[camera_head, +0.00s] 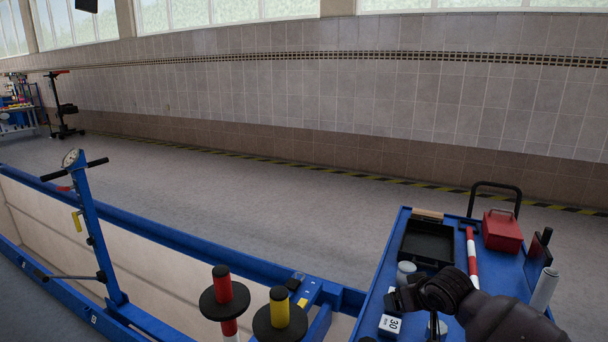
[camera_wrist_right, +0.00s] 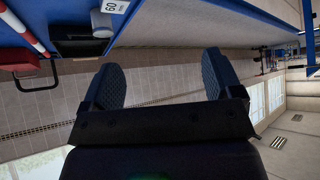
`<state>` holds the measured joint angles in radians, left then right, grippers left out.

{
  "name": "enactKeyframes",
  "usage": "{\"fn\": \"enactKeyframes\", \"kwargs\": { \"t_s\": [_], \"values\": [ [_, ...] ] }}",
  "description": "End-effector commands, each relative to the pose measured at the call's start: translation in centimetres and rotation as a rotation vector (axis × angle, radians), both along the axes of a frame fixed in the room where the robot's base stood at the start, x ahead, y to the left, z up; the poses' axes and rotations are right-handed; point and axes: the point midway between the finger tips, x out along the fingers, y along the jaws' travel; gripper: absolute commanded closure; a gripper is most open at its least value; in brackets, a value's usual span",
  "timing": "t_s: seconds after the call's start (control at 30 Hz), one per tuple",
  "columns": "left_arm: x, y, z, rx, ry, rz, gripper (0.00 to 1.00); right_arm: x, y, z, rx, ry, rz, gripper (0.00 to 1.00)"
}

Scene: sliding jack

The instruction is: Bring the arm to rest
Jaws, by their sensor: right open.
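My right arm (camera_head: 505,315) comes in from the lower right in the head view. My right gripper (camera_head: 402,298) is over the near part of the blue tool cart (camera_head: 395,240). In the right wrist view its two fingers (camera_wrist_right: 160,76) are spread wide, with nothing between them. The blue sliding jack (camera_head: 92,222), with a black cross handle and a gauge on top, stands upright at the left, apart from the gripper. My left gripper is not in view.
The cart carries a black tray (camera_head: 427,242), a red toolbox (camera_head: 502,231), a red-and-white rod (camera_head: 472,255) and a block marked 30 (camera_head: 390,325). Red-topped (camera_head: 222,284) and yellow-topped (camera_head: 279,309) posts stand left of the cart. The floor beyond the blue rail (camera_head: 190,238) is clear.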

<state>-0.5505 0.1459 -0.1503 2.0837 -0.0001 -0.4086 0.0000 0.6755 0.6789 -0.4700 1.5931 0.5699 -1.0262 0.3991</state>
Motion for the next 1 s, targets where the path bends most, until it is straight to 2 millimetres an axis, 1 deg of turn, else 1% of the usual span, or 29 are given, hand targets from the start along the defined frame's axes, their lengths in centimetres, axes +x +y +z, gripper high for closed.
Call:
{"fn": "enactKeyframes", "kwargs": {
  "t_s": [0.03, 0.1, 0.2, 0.3, 0.43, 0.57, 0.73, 0.87, 0.97, 1.0],
  "values": [
    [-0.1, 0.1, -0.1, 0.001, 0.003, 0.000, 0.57, -0.8, 1.1, -0.3, 0.002, -0.061, 0.046, 0.15],
    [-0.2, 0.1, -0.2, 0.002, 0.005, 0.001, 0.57, -1.8, 2.2, -0.3, -0.004, -0.153, 0.099, 0.15],
    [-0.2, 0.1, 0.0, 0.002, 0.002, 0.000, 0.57, -3.7, 3.3, -0.6, -0.013, -0.268, 0.155, 0.15],
    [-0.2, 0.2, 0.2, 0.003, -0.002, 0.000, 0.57, -6.0, 4.0, -1.0, -0.020, -0.365, 0.186, 0.15],
    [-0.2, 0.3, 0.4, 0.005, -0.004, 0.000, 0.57, -9.1, 4.2, -1.6, -0.032, -0.459, 0.195, 0.15],
    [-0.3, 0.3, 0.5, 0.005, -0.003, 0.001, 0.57, -12.5, 3.8, -2.5, -0.045, -0.521, 0.179, 0.15],
    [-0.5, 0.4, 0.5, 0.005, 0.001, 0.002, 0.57, -17.5, 2.6, -3.9, -0.063, -0.561, 0.126, 0.15],
    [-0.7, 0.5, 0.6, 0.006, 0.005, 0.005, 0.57, -21.7, 1.2, -5.4, -0.070, -0.546, 0.061, 0.15],
    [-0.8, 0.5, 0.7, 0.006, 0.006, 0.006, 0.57, -25.2, 0.0, -6.8, -0.072, -0.508, 0.003, 0.15],
    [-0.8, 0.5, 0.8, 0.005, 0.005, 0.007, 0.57, -26.7, -0.4, -7.5, -0.074, -0.484, -0.019, 0.15]
  ]
}}
